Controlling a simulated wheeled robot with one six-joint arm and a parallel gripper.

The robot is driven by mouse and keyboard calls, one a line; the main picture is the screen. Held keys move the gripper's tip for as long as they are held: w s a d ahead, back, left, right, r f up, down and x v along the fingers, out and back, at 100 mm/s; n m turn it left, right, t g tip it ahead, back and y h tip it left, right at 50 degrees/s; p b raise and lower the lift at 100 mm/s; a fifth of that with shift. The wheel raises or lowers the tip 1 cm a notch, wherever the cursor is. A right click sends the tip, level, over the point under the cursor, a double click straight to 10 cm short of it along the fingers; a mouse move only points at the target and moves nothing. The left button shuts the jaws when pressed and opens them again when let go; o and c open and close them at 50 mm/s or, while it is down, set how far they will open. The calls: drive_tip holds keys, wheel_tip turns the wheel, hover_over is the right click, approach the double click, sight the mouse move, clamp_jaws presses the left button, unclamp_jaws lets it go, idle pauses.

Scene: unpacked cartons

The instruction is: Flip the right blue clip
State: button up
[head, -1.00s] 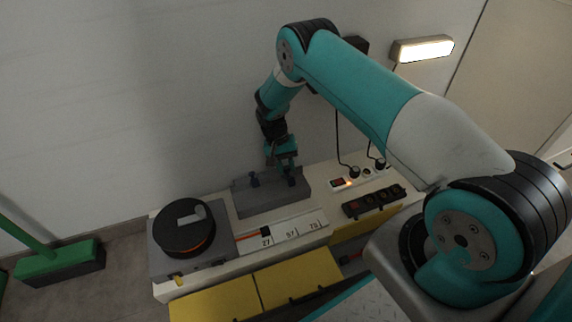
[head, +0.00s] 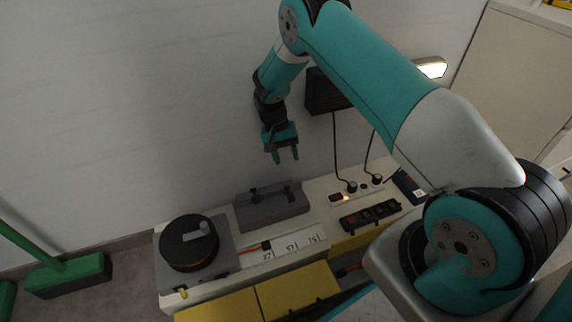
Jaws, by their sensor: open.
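A grey box (head: 270,213) with two small dark blue clips on its top edge stands on the white worktop, near the wall. The right blue clip (head: 289,190) is at the right part of the box, and the left blue clip (head: 254,194) is to its left. Both are small here, and I cannot tell exactly how each is turned. My gripper (head: 285,157) is open and empty, pointing down above the right part of the box, apart from the clips.
A black reel (head: 188,243) on a grey base is at the left end of the worktop. A black socket strip (head: 370,215) and a white strip with plugs (head: 357,191) lie to the right. Yellow drawers (head: 298,290) are below, and a green broom (head: 68,276) stands at the left.

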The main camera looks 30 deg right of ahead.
wheel_tip(320, 180, up, 7)
drive_tip(key=p, duration=0.2)
hover_over(290, 192)
drive_tip(key=w, duration=0.2)
drive_tip(key=shift+s+a+r, duration=0.15)
drive_tip(key=shift+s+a, duration=0.05)
drive_tip(key=shift+a, duration=0.15)
drive_tip(key=shift+c, duration=0.4)
drive_tip(key=c, duration=0.3)
drive_tip(key=f, duration=0.1)
drive_tip(key=s+f+b, duration=0.1)
drive_tip(key=d+f, duration=0.1)
drive_tip(key=shift+s+f+m+t+b, duration=0.1)
drive_tip(key=shift+s+m+t+b, duration=0.05)
drive_tip(key=shift+m+t+b, duration=0.2)
clamp_jaws()
drive_tip(key=s+d+f+m+t+y+b, duration=0.1)
drive_tip(key=s+f+m+t+y+b, duration=0.1)
drive_tip(key=s+f+m+t+b, duration=0.75)
drive_tip(key=shift+n+g, duration=0.6)
drive_tip(key=shift+g, duration=0.1)
drive_tip(key=shift+w+a+f+b, duration=0.2)
drive_tip(key=shift+w+f+b, duration=0.8)
drive_tip(key=shift+w+f, duration=0.15)
drive_tip(key=shift+w+a+f+b, duration=0.2)
drive_tip(key=shift+w+f+b, duration=0.85)
drive_tip(key=shift+w, duration=0.15)
drive_tip(key=shift+w+a+f+b, duration=0.2)
drive_tip(key=shift+w+f+b, duration=0.8)
drive_tip(key=shift+w+f, duration=0.15)
